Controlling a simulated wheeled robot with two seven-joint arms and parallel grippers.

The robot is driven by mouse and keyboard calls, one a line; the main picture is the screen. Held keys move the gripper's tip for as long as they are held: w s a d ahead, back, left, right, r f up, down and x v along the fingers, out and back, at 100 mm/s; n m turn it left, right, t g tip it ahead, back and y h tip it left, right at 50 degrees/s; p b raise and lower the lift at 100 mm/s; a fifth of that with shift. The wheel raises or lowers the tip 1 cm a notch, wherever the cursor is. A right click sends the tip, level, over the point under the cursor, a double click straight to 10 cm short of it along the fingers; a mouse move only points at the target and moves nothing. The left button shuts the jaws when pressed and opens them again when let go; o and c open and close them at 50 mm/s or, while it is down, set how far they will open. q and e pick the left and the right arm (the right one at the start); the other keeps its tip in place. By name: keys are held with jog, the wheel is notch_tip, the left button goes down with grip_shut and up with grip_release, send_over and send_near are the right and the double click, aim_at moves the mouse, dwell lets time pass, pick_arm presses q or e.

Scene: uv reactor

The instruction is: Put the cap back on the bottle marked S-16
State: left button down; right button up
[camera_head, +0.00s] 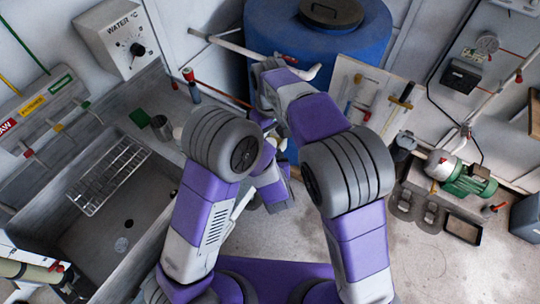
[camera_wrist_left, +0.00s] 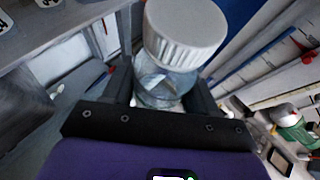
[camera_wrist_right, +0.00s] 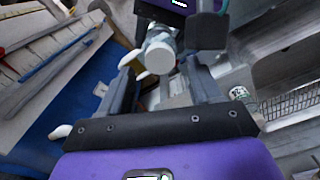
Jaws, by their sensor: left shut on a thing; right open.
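A clear bottle (camera_wrist_left: 160,85) with a white ribbed cap (camera_wrist_left: 185,32) is held between the fingers of my left gripper (camera_wrist_left: 165,92). The cap sits over the bottle's mouth; I cannot tell whether it is tightened. No marking on this bottle can be read. In the right wrist view the same white cap (camera_wrist_right: 160,57) shows in front of my right gripper (camera_wrist_right: 160,72), whose fingers are spread apart and do not clasp it. In the head view my arms largely hide both grippers and the bottle.
A sink with a wire rack (camera_head: 108,177) is at the left. A large blue barrel (camera_head: 318,45) is at the back. A green pump (camera_head: 468,182) is at the right. Open floor lies at the lower right.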

jog(key=shift+f, duration=1.45)
jog(key=c, duration=1.1)
jog(key=shift+c, duration=0.2)
jog(key=o, duration=1.2)
jog(key=shift+o, duration=0.2)
jog(key=shift+r, duration=0.1)
